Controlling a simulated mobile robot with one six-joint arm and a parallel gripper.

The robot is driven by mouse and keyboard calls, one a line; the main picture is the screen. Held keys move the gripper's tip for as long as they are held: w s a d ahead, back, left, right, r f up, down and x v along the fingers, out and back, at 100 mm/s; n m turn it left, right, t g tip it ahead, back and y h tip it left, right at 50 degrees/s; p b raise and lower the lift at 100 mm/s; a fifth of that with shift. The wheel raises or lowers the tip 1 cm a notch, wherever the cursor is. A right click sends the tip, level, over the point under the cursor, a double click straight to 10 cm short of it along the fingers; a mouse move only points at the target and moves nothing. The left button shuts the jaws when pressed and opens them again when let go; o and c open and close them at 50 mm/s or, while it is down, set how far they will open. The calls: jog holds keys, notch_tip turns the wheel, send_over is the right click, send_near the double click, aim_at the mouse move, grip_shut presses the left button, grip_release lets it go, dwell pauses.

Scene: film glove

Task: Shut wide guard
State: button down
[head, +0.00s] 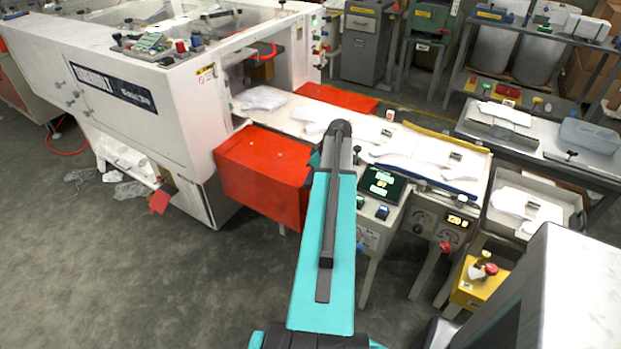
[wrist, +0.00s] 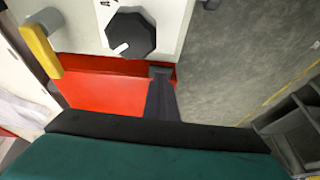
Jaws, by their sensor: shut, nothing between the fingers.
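A wide red guard (head: 262,172) juts out from the front of the white machine, below the conveyor bed. I take this to be the wide guard; it looks swung outward, not flush. A red surface (wrist: 100,92) fills the middle left of the wrist view, probably the same guard. My gripper (wrist: 161,75) is shut and empty, its dark fingers at the right end of this red surface. I cannot tell whether they touch it.
A second red panel (head: 338,97) lies behind the conveyor (head: 300,117), which carries white gloves. A yellow handle (wrist: 40,47) and a dark knob (wrist: 130,33) are near the red surface. A control box (head: 381,184) stands right of my arm. Grey floor (head: 150,270) is clear at front left.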

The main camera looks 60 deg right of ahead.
jog(key=c, duration=1.3)
grip_release()
jog(key=shift+r, duration=0.1)
jog(key=shift+b+v, duration=1.45)
jog(key=shift+v, duration=5.35)
